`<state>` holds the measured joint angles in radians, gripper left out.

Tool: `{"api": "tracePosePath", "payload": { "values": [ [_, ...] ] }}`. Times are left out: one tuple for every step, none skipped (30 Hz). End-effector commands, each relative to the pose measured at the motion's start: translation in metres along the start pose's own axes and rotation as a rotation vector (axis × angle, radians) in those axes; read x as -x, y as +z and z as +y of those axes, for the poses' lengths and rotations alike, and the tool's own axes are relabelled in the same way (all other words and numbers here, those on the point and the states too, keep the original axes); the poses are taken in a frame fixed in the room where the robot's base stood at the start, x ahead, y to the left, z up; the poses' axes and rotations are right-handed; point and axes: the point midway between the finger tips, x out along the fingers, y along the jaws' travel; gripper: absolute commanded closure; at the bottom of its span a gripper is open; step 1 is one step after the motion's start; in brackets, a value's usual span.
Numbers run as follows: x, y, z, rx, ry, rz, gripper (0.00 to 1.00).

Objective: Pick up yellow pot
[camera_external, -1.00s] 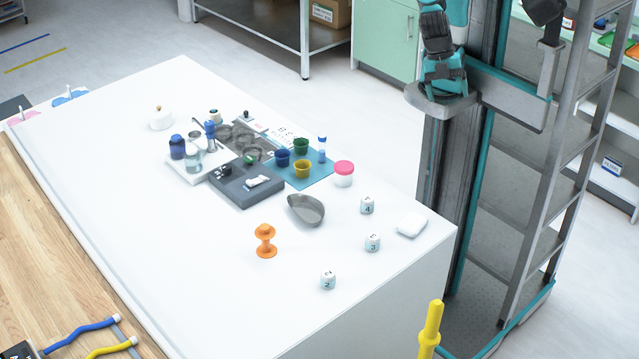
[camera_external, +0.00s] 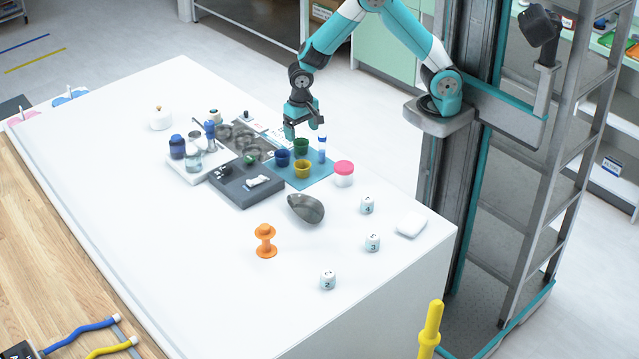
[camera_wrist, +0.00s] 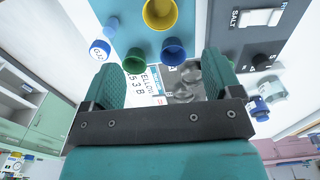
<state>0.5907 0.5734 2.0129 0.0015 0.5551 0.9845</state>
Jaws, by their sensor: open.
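The yellow pot (camera_external: 303,169) stands upright on a blue mat (camera_external: 322,176) on the white table. A green pot (camera_external: 301,147) and a blue pot (camera_external: 282,158) stand behind it on the same mat. My gripper (camera_external: 302,128) is open and empty, above and behind the pots. In the wrist view the yellow pot (camera_wrist: 160,13) is at the top edge, partly cut off. The green pot (camera_wrist: 134,62) and blue pot (camera_wrist: 173,52) show between and beyond the open fingers of my gripper (camera_wrist: 168,75).
A blue-capped white bottle (camera_external: 322,149) stands right of the pots. A pink-lidded jar (camera_external: 344,173) and a grey scoop (camera_external: 306,208) are nearer the front. A dark grey box (camera_external: 242,187) sits left of the mat. The front left of the table is clear.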

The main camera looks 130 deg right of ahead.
Motion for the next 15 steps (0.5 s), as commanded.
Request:
{"api": "tracePosePath", "payload": {
  "values": [
    [-0.011, 0.001, 0.001, 0.001, 0.006, -0.004, 0.16],
    [-0.018, 0.001, 0.001, 0.002, 0.006, -0.005, 0.16],
    [-0.028, 0.001, 0.001, 0.002, 0.006, -0.005, 0.16],
    [-0.034, 0.002, 0.001, 0.003, 0.006, -0.004, 0.16],
    [-0.041, 0.002, 0.001, 0.003, 0.006, -0.004, 0.16],
    [-0.049, 0.002, 0.001, 0.003, 0.005, -0.004, 0.16],
    [-0.054, 0.002, 0.001, 0.004, 0.005, -0.004, 0.16],
    [-0.059, 0.002, 0.001, 0.004, 0.004, -0.003, 0.16],
    [-0.065, 0.002, 0.001, 0.004, 0.003, -0.003, 0.16],
    [-0.069, 0.001, 0.000, 0.004, 0.002, -0.003, 0.16],
    [-0.072, 0.002, 0.000, 0.004, 0.002, -0.003, 0.16],
    [-0.075, 0.002, 0.000, 0.004, 0.002, -0.003, 0.16],
    [-0.077, 0.002, 0.000, 0.005, 0.001, -0.002, 0.16],
    [-0.078, 0.001, 0.000, 0.005, 0.000, -0.001, 0.16],
    [-0.080, 0.001, 0.000, 0.005, 0.000, -0.001, 0.16]
  ]
}}
